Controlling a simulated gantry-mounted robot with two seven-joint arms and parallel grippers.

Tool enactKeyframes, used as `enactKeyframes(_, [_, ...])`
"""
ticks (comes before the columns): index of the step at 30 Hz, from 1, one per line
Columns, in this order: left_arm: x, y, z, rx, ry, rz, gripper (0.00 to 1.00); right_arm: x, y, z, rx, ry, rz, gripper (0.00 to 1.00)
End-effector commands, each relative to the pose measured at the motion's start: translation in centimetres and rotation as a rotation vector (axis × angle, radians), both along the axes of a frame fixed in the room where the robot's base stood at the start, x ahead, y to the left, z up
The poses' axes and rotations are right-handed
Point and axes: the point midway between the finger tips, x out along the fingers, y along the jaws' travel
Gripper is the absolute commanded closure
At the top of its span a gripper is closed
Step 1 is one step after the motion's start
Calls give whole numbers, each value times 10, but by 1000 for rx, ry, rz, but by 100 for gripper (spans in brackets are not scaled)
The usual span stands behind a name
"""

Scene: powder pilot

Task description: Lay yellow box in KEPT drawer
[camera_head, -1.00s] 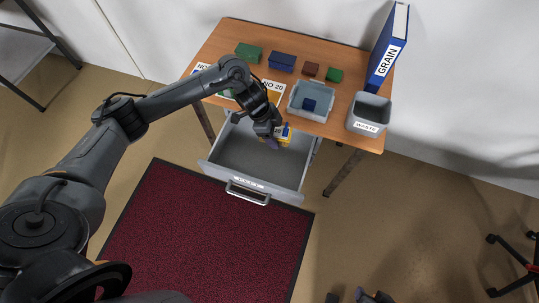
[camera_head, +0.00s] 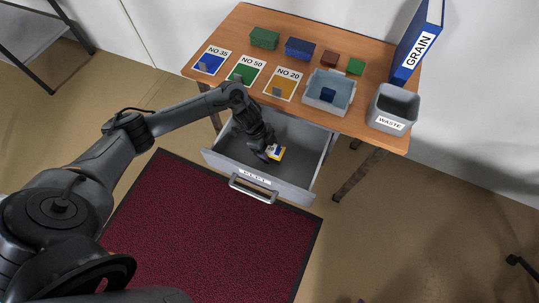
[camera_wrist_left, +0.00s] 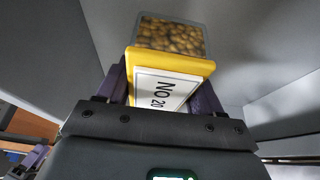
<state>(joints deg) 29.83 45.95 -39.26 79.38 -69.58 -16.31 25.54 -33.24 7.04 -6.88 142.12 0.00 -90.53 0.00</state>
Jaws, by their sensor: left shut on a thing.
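The yellow box (camera_head: 275,153) is in my left gripper (camera_head: 268,152), low inside the open drawer. In the left wrist view the yellow box (camera_wrist_left: 172,62) has a white NO 20 label and a clear part filled with brown pieces. The purple fingers of my left gripper (camera_wrist_left: 165,95) are shut on its two sides. The grey KEPT drawer (camera_head: 228,151) is pulled out under the table, and its grey walls also surround the box in the wrist view. I cannot tell whether the box touches the drawer floor. My right gripper is not in view.
On the wooden table (camera_head: 345,113) lie NO 35, NO 50 and NO 20 cards, several coloured boxes, and a grey-blue tray (camera_head: 343,105) holding a blue box. A grey WASTE bin (camera_head: 397,100) and blue GRAIN binder (camera_head: 416,45) stand at right. The drawer is otherwise clear.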

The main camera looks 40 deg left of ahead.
Motion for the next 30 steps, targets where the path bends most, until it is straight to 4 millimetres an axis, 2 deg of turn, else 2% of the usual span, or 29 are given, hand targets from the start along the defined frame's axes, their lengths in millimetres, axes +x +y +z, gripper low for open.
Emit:
enactKeyframes(10, [1, 0, -35, -1, -1, 0, 73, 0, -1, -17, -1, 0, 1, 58])
enactKeyframes(23, [0, 0, -39, -1, -1, 0, 73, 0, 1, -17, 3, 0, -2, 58])
enactKeyframes(24, [0, 0, -39, 0, 0, 0, 29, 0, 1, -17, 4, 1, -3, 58])
enactKeyframes(28, [0, 0, -39, 0, 0, 0, 9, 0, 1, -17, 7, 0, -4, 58])
enactKeyframes(30, [0, 0, -39, 0, 0, 0, 8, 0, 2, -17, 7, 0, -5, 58])
